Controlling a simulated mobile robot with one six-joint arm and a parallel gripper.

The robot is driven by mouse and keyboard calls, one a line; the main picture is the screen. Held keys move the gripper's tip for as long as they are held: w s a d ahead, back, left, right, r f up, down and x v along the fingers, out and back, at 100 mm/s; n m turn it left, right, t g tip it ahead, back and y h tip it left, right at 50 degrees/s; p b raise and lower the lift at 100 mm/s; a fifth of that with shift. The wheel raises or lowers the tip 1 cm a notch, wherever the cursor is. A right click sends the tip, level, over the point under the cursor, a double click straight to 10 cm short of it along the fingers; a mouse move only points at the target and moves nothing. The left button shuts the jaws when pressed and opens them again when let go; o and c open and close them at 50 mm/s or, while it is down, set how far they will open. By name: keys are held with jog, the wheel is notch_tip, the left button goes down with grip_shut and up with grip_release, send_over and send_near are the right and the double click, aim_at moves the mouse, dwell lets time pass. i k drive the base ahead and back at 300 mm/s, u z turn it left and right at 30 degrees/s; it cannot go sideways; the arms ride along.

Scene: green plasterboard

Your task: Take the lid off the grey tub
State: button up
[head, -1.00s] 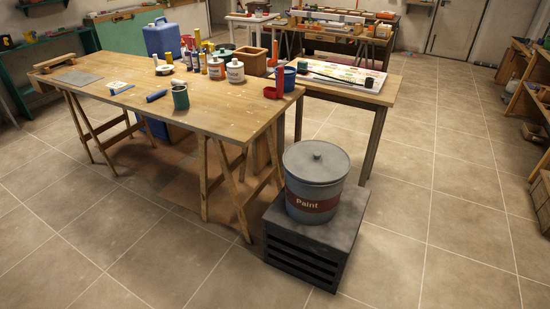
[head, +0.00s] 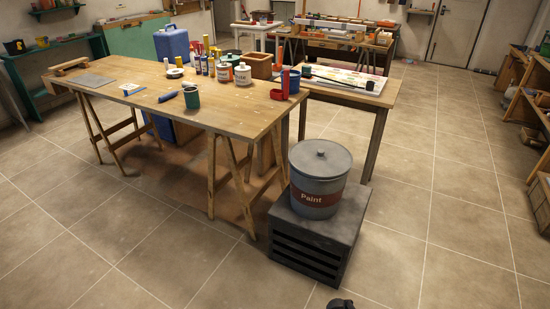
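The grey tub (head: 316,197) stands upright on a dark slatted crate, with a reddish band reading "Paint" around it. Its grey lid (head: 320,158) with a small round knob sits on top of the tub. A small dark rounded part shows at the bottom edge of the head view, right of centre; it may be part of my arm, but I cannot tell. My gripper cannot be made out in this view, and nothing touches the tub or the lid.
The dark crate (head: 302,252) stands on the tiled floor. A wooden trestle table (head: 150,100) with paint pots and tools is close behind left. A smaller table (head: 380,98) with a palette stands behind. The floor to the right and front is clear.

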aim_at(315, 157)
jog(key=u, duration=0.05)
jog(key=k, duration=0.3)
jog(key=u, duration=1.5)
jog(key=k, duration=0.65)
jog(key=z, duration=0.5)
jog(key=i, duration=1.7)
jog(key=u, duration=0.35)
